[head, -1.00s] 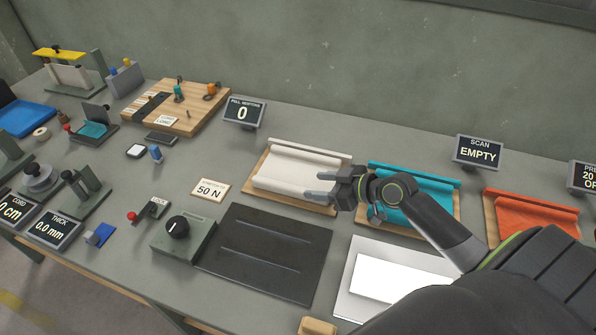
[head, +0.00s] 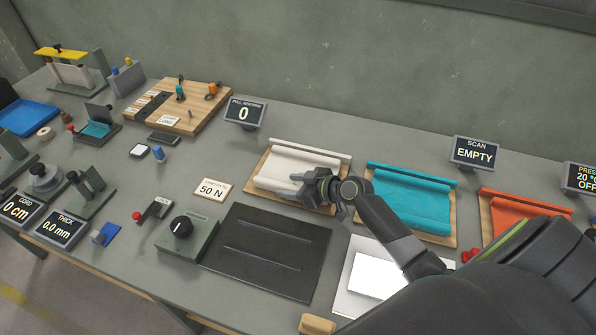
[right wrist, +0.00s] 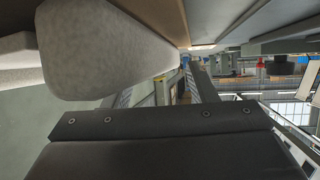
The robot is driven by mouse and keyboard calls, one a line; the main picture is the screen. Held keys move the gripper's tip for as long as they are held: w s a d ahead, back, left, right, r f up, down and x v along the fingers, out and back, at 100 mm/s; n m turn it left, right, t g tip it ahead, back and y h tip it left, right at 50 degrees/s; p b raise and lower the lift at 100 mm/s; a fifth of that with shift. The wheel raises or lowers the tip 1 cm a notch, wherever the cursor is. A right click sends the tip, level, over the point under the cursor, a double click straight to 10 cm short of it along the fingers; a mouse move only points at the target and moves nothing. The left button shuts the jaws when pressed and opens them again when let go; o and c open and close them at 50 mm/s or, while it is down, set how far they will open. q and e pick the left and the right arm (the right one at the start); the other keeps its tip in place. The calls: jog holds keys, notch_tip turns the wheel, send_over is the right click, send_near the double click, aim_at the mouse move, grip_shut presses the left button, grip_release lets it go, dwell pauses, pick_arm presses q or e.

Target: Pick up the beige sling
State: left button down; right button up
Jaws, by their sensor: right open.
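The beige sling (head: 297,165) lies as a folded, off-white cloth with a rolled edge on a wooden board (head: 262,203) in the middle of the bench. My right gripper (head: 291,188) is open over the front part of the sling, its fingers pointing left. In the right wrist view the pale sling (right wrist: 105,50) fills the upper left, close to the gripper (right wrist: 165,90). I cannot tell whether the fingers touch the cloth. My left gripper is not in view.
A teal sling (head: 410,195) and an orange sling (head: 515,225) lie on boards to the right. A black plate (head: 265,250), a white panel (head: 375,275) and a dial box (head: 185,240) stand in front. Display signs stand behind.

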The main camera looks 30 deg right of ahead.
grip_shut()
dwell(0.3)
